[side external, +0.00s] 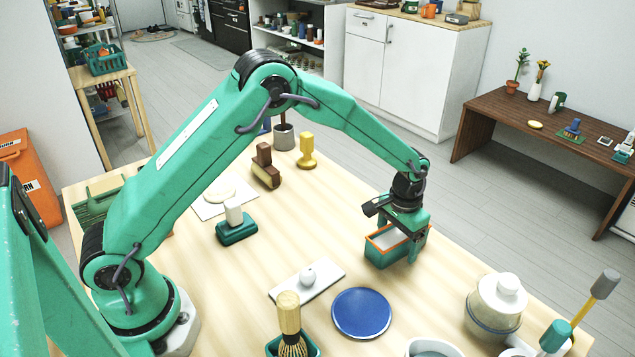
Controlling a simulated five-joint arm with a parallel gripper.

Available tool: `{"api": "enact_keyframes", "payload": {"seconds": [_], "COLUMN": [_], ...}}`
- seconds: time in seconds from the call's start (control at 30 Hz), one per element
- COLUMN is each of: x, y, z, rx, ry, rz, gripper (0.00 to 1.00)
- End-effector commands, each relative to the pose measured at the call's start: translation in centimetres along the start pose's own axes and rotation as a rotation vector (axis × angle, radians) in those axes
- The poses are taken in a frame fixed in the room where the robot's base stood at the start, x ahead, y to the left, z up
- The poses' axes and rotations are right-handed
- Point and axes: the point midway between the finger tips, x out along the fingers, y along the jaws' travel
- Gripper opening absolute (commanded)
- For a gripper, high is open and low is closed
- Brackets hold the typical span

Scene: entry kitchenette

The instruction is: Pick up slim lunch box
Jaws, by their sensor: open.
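A small open-topped teal box with an orange rim and a pale inside, which looks like the slim lunch box (383,256), stands on the wooden table right of the middle. My gripper (398,236) is directly above and at this box, pointing down. Its jaws are open. One green finger reaches down in front of the right part of the box and hides some of it. I cannot tell whether the finger touches the box or where the other fingertip ends.
A blue plate (361,313) and a white tray (290,288) with a round white knob lie in front. A lidded jar (495,303) stands front right. A teal block with a white top (236,227), brown blocks (265,173) and a yellow piece (307,152) stand left and behind.

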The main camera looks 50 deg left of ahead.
Motion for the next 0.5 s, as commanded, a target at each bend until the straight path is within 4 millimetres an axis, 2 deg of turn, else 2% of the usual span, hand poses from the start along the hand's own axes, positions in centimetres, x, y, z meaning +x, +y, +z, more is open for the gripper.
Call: {"api": "enact_keyframes", "payload": {"seconds": [0.2,0.27,0.5], "x": [-0.04,-0.04,-0.05], "y": [0.00,0.00,0.00], "z": [0.00,0.00,0.00], "rx": [0.000,0.000,0.000], "ry": [0.000,0.000,0.000], "rz": [0.000,0.000,0.000], "gripper": [0.82,0.72,0.25]}}
